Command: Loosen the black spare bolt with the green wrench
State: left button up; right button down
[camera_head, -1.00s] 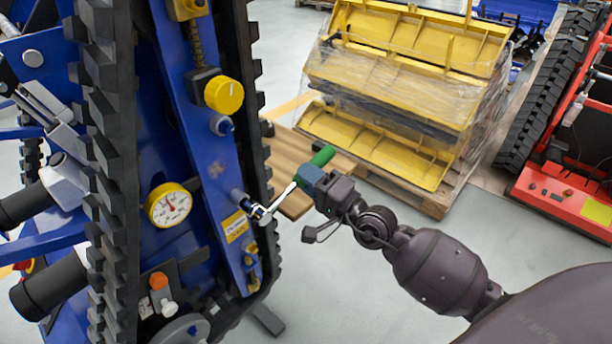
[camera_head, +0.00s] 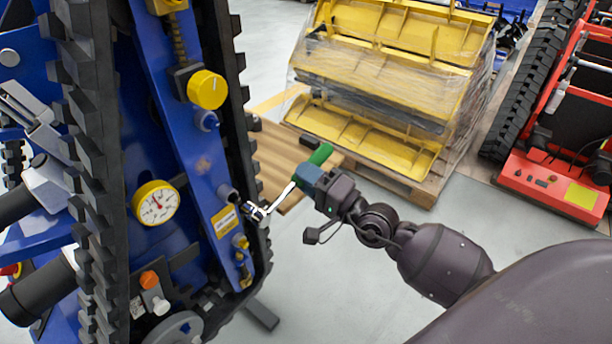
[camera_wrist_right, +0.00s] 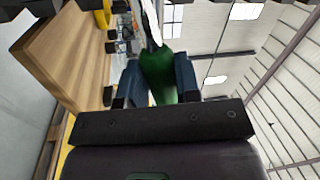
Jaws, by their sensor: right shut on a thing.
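The green wrench has a green handle (camera_head: 319,155) and a bright metal shaft that slants down left to its head (camera_head: 258,211) at the blue machine's side. My right gripper (camera_head: 308,177) is shut on the handle. In the right wrist view, the handle (camera_wrist_right: 158,74) sits between both fingers, and the shaft runs up out of frame. The wrench head is beside a grey-blue fitting (camera_head: 227,192) and the yellow label. I cannot make out the black spare bolt; whether the head is seated on it is unclear. My left gripper is not in view.
The blue carrier (camera_head: 180,120) with its black track (camera_head: 232,60) stands close on the left. A yellow knob (camera_head: 207,90) and a gauge (camera_head: 156,203) stick out of it. Wrapped yellow parts (camera_head: 400,65) sit on a pallet behind. A red carrier (camera_head: 555,182) is at right. Grey floor is open below my arm.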

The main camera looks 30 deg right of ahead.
jog(key=shift+r+v, duration=0.2)
jog(key=shift+v, duration=0.8)
jog(key=shift+r+v, duration=0.25)
jog(key=shift+v, duration=0.75)
jog(key=shift+a, duration=0.1)
